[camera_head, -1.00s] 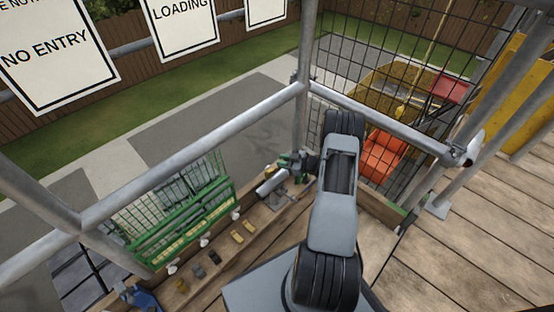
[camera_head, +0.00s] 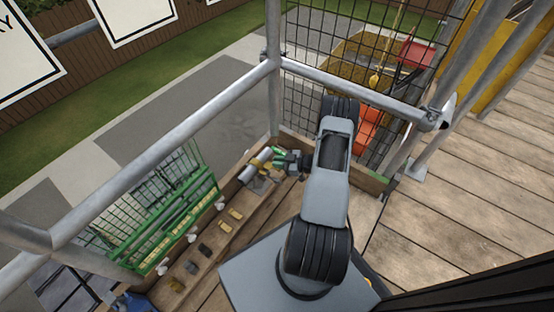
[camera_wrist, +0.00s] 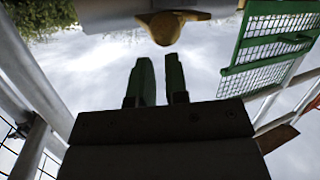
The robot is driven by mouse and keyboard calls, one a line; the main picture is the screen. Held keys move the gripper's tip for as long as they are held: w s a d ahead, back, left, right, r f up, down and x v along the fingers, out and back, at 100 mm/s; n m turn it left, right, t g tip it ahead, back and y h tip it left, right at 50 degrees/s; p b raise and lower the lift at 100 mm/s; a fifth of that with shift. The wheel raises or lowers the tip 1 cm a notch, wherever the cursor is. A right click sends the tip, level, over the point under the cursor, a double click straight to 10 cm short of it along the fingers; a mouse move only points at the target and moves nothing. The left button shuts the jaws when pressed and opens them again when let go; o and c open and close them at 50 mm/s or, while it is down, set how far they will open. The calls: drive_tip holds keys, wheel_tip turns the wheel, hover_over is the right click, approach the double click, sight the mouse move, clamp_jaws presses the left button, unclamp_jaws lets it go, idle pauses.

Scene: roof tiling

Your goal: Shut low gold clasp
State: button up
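My gripper (camera_head: 277,152) has green fingers and is at the far end of the plank, by the scaffold post. In the wrist view the two fingers (camera_wrist: 161,80) stand apart with nothing between them. A gold clasp-like piece (camera_wrist: 165,27) is just beyond the fingertips, below a pale grey cylindrical body (camera_wrist: 110,12). The fingers do not visibly touch it. In the head view the gold piece (camera_head: 262,156) is small, beside the grey cylinder (camera_head: 247,173) and close to the fingers. I cannot tell whether the clasp is open or shut.
Several small gold and dark pieces, such as a gold one (camera_head: 235,213), lie along the plank (camera_head: 212,263). A green mesh frame (camera_head: 170,225) stands left of it. Scaffold rails (camera_head: 150,170) and a black mesh panel (camera_head: 340,50) border the workspace. Bare floor boards (camera_head: 470,170) lie to the right.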

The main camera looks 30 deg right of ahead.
drive_tip(key=o, duration=0.6)
drive_tip(key=shift+w+a, duration=0.1)
drive_tip(key=shift+a, duration=0.2)
drive_tip(key=shift+d, duration=0.1)
drive_tip(key=p+v, duration=0.3)
drive_tip(key=v, duration=1)
drive_tip(key=shift+s+d+p, duration=0.2)
drive_tip(key=shift+d+p, duration=0.05)
drive_tip(key=shift+p, duration=0.15)
drive_tip(key=shift+r, duration=0.15)
